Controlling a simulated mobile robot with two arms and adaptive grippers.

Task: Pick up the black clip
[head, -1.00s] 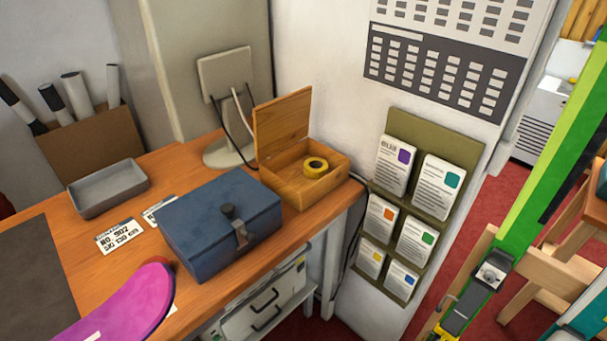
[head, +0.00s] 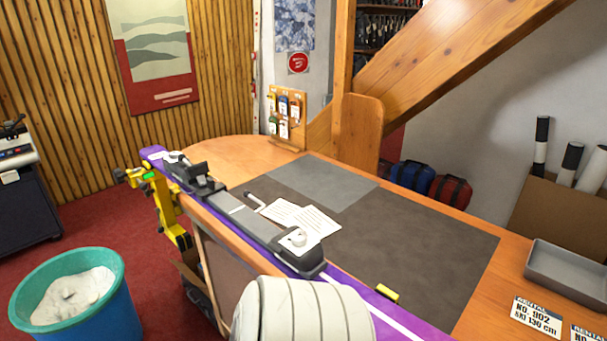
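I cannot make out a black clip in the head view. A purple ski (head: 232,208) lies along the near edge of the bench, with dark binding parts (head: 195,176) toward its far end and a black and grey binding piece (head: 298,250) nearer. A small yellow and black piece (head: 387,293) sits by the ski's right edge; I cannot tell what it is. Neither of my grippers is in view.
The bench carries a dark mat (head: 420,245), white papers (head: 300,220), a grey tray (head: 570,274) and a label (head: 537,317). A teal bin (head: 110,300) stands at lower left. Much of the mat is bare.

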